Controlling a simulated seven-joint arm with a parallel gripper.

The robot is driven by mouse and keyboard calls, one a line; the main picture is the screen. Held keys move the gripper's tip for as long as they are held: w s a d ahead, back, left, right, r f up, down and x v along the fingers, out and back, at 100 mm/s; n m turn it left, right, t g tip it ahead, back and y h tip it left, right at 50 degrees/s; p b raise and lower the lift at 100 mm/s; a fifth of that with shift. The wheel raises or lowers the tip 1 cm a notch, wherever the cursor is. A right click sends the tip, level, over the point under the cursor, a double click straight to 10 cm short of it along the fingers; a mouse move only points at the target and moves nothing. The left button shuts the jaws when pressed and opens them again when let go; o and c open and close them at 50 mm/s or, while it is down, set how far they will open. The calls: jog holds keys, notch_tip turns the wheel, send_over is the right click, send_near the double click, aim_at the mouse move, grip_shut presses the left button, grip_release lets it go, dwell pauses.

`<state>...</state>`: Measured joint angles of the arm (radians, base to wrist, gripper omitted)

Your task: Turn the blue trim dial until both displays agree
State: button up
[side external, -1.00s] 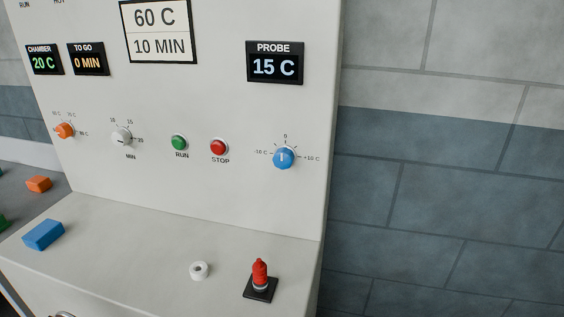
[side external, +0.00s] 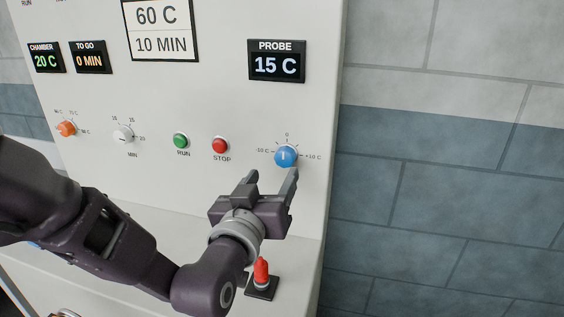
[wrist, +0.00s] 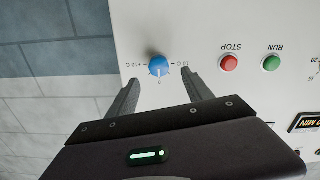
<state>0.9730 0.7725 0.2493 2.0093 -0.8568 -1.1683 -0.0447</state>
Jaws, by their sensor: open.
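The blue trim dial (side external: 286,156) sits on the white panel, its white mark pointing up at about 0 on a scale from -10 C to +10 C. It also shows in the wrist view (wrist: 159,66). The probe display (side external: 276,65) reads 15 C. The chamber display (side external: 46,58) reads 20 C. My gripper (side external: 270,175) is open and empty, just below and in front of the dial. In the wrist view the dial appears between and beyond the two fingers, which do not appear to touch it.
The green RUN button (side external: 181,141) and red STOP button (side external: 220,146) are left of the dial. An orange knob (side external: 66,129) and grey minute knob (side external: 123,135) are farther left. A red peg on a black base (side external: 262,281) stands on the ledge below my wrist.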

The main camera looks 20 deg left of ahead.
aim_at(283, 160)
jog(key=w, duration=0.7)
jog(key=shift+d, duration=0.1)
grip_shut()
jog(key=shift+m, duration=0.3)
jog(key=m, duration=0.3)
jog(key=shift+s+m, duration=0.1)
jog(key=shift+m, duration=0.2)
jog(key=shift+f+m, duration=0.1)
jog(key=shift+m, duration=2.2)
grip_release()
